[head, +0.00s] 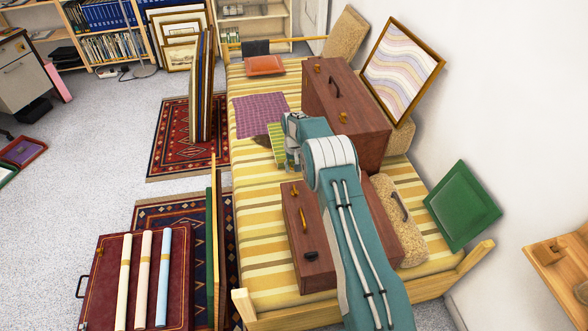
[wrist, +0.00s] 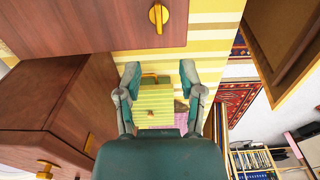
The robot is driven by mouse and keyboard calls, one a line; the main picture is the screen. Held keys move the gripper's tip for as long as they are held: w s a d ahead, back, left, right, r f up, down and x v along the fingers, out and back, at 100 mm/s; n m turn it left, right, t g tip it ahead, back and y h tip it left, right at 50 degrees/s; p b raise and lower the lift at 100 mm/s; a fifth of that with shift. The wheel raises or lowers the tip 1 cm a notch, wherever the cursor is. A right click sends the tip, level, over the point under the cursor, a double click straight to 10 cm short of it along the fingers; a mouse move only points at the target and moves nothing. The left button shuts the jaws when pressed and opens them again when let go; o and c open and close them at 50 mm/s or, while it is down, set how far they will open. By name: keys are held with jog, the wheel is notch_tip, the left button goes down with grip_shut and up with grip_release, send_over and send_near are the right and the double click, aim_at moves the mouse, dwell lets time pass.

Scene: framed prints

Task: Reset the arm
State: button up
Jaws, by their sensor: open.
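My teal arm reaches up over a striped yellow bed (head: 262,215) in the head view. My gripper (head: 291,150) hangs above the bed between two brown wooden cases. In the wrist view my gripper (wrist: 160,76) has its two fingers spread apart with nothing held between them. A small yellow-green striped case (wrist: 153,108) with a handle shows beyond the fingers. In the head view this striped case (head: 277,146) lies just left of my gripper, partly hidden by it. I cannot tell the exact gap between them.
A large brown case (head: 345,110) stands beyond my arm, and a lower brown case (head: 300,225) lies beneath it. A framed wavy print (head: 402,70) and a green panel (head: 462,205) lean at the right wall. A maroon case (head: 105,280) with rolled tubes is at lower left.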

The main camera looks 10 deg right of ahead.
jog(key=s+r+t, duration=0.1)
jog(key=s+r, duration=0.3)
jog(key=r, duration=0.9)
jog(key=s+r+t, duration=0.1)
jog(key=s+r, duration=0.3)
jog(key=r, duration=0.9)
jog(key=s+r+t, duration=0.1)
jog(key=s+r, duration=1)
jog(key=s, duration=0.3)
jog(key=s+t, duration=0.2)
jog(key=s, duration=2.1)
jog(key=shift+f+t, duration=0.15)
jog(key=shift+t, duration=0.15)
